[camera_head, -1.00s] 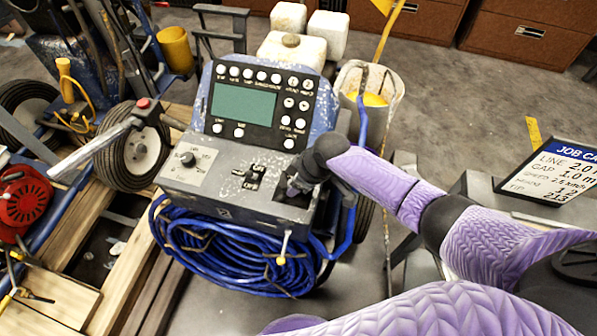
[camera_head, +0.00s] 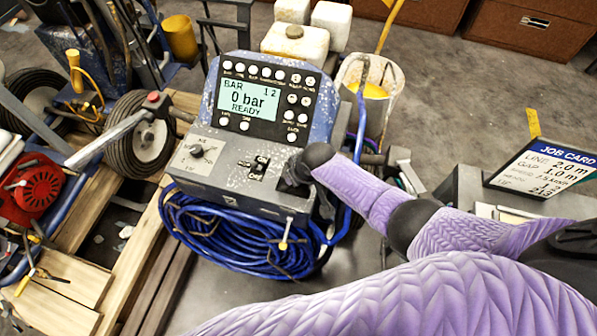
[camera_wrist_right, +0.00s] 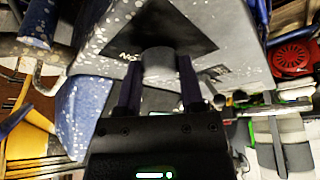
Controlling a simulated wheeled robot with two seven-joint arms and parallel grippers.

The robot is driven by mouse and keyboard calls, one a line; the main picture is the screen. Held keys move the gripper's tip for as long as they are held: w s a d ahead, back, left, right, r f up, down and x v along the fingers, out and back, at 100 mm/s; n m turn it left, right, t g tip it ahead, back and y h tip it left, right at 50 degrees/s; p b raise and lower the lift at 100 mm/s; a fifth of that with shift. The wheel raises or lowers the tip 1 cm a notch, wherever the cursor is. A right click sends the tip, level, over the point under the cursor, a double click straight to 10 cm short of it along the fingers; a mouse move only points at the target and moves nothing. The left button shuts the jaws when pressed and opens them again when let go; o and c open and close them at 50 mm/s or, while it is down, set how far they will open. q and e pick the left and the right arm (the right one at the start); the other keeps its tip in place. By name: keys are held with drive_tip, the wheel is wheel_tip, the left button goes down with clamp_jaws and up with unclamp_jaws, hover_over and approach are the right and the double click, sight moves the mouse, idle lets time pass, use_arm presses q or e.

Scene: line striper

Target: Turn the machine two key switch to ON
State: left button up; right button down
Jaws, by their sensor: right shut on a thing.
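The machine's control console (camera_head: 215,170) faces me in the head view. Its screen (camera_head: 248,103) is lit and reads BAR, 0 bar, READY. My right gripper (camera_head: 291,172) is at the console's right corner, over the key switch, which my wrist hides in the head view. In the right wrist view, my right gripper's two dark fingers (camera_wrist_right: 158,82) stand either side of the grey round key switch knob (camera_wrist_right: 158,63) on a black plate and are shut on it. Lettering beside the knob is only partly readable. My left gripper is in neither view.
The console also has a dial (camera_head: 197,151), an ON/OFF rocker (camera_head: 258,168) and several round buttons. A blue hose coil (camera_head: 225,235) hangs below. A grey handle bar (camera_head: 100,147) sticks out left. A job card (camera_head: 548,167) stands at right.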

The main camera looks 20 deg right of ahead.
idle(0.3)
drive_tip(key=shift+c, duration=2.4)
unclamp_jaws()
drive_tip(key=shift+o, duration=1.2)
use_arm(q)
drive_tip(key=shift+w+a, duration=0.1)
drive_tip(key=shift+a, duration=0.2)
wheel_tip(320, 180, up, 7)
drive_tip(key=p, duration=0.6)
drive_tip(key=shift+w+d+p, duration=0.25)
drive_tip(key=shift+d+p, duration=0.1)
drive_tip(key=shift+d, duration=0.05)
use_arm(e)
drive_tip(key=v, duration=1)
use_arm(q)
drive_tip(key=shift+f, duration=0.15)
